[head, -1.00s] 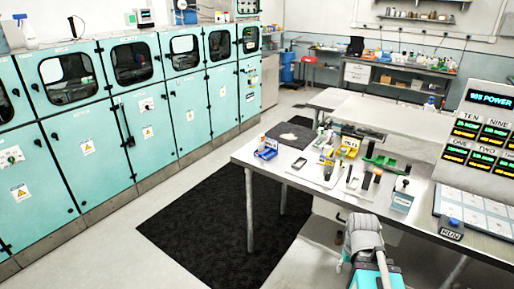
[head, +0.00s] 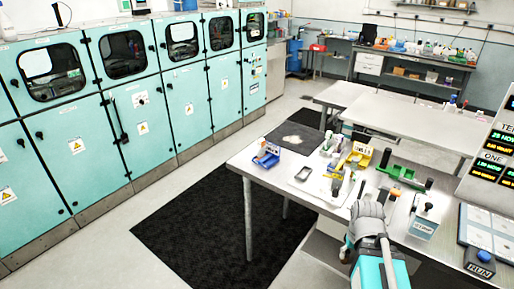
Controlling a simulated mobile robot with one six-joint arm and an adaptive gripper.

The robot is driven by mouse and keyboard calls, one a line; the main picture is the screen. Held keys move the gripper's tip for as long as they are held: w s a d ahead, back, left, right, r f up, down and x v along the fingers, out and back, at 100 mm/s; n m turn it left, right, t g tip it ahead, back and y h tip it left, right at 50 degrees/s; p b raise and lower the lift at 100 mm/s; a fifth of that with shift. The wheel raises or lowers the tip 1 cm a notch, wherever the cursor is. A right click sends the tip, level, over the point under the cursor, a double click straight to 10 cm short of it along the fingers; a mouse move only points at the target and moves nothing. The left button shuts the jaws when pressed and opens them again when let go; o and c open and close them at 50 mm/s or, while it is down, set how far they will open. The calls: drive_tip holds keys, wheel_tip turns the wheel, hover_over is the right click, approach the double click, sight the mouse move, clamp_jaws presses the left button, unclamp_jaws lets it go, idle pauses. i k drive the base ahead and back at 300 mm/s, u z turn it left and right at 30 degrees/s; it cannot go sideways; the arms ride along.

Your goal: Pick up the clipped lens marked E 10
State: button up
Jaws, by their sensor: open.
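A clipped lens marked E 10 cannot be made out in the head view; the small items on the table are too small to read. The metal worktable (head: 262,174) bears several small items near its middle. My arm rises from the bottom centre of the view, and its grey end (head: 368,212) is in front of the table's front edge. The fingers of my gripper cannot be clearly seen.
A blue bin (head: 267,156), a grey tray (head: 304,173), a yellow box (head: 358,154) and a green holder (head: 402,174) stand on the table. A labelled box (head: 424,228) and a console (head: 495,150) are at right. Teal cabinets (head: 140,130) line the left; a dark mat (head: 215,235) covers clear floor.

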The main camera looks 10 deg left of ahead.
sight(261, 143)
drive_tip(key=i, duration=0.9)
drive_tip(key=z, duration=0.05)
